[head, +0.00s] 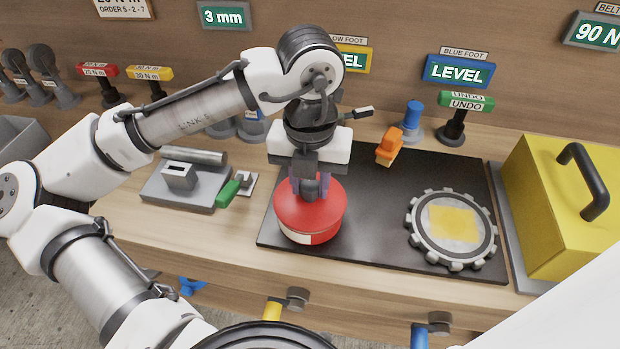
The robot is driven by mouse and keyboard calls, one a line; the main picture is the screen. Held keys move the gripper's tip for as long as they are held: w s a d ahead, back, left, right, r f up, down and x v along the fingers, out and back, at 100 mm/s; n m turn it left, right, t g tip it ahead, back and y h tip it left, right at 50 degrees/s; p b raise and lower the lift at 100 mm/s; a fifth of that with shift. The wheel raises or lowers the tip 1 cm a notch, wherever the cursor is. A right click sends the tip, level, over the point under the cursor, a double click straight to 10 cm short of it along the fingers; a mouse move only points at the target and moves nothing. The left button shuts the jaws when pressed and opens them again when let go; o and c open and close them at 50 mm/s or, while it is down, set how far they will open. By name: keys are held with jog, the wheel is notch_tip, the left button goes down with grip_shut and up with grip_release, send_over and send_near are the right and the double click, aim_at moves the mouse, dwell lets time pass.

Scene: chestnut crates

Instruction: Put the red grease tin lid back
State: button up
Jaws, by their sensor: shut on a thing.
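The red grease tin (312,232) stands on the left part of a dark mat (375,235), with its red lid (290,208) on top. My gripper (310,190) is directly above the lid, pointing down. Its jaws are shut on the lid at the knob in the middle. The fingers hide part of the knob and the lid's far side. The lid appears to be on or very close to the tin; I cannot tell whether it is fully seated.
A grey toothed disc (452,250) with a yellow patch lies on the mat's right. An orange piece (389,147) stands at the back edge. A yellow box (560,215) with a black handle is far right. A grey fixture (185,185) with a green handle is left.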

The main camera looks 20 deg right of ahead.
aim_at(310, 183)
jog(key=shift+f, duration=0.1)
jog(key=shift+f, duration=0.15)
jog(key=o, duration=1)
notch_tip(310, 183, up, 13)
jog(key=shift+f, duration=0.2)
